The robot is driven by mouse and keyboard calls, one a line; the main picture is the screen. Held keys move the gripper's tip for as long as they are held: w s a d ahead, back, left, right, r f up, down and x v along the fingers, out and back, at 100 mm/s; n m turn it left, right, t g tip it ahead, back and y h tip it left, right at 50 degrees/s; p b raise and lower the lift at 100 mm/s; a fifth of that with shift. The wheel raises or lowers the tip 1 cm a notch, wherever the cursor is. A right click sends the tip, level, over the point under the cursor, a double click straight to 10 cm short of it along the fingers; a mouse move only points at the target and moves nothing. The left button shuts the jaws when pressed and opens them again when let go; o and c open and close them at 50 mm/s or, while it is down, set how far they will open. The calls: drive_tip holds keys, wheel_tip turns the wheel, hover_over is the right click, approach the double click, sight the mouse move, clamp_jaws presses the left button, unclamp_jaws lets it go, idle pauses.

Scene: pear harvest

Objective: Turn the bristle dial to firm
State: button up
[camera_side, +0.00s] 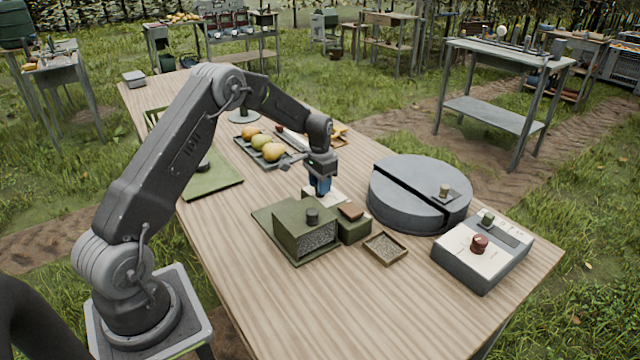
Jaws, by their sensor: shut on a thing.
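My gripper (320,190) points down just behind the olive-green box near the middle of the table. Its blue lower end is low over a small pale plate (335,197). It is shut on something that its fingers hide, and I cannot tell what. The green box (290,238) has a grey, bristly-looking front and a dark round knob (312,215) on top. A dark red knob (479,243) stands on a white-topped control box (483,262) at the right. I see no readable "firm" mark, and cannot tell which knob is the bristle dial.
A round grey drum (420,175) with a dark slot stands right of my gripper. A small brown tray (386,247) lies in front. A dark tray (250,154) with pears is behind left. The wooden table's (380,315) front is clear.

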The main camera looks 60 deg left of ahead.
drive_tip(key=o, duration=0.9)
drive_tip(key=shift+r, duration=0.15)
wheel_tip(320, 180, up, 14)
drive_tip(key=shift+f, duration=0.2)
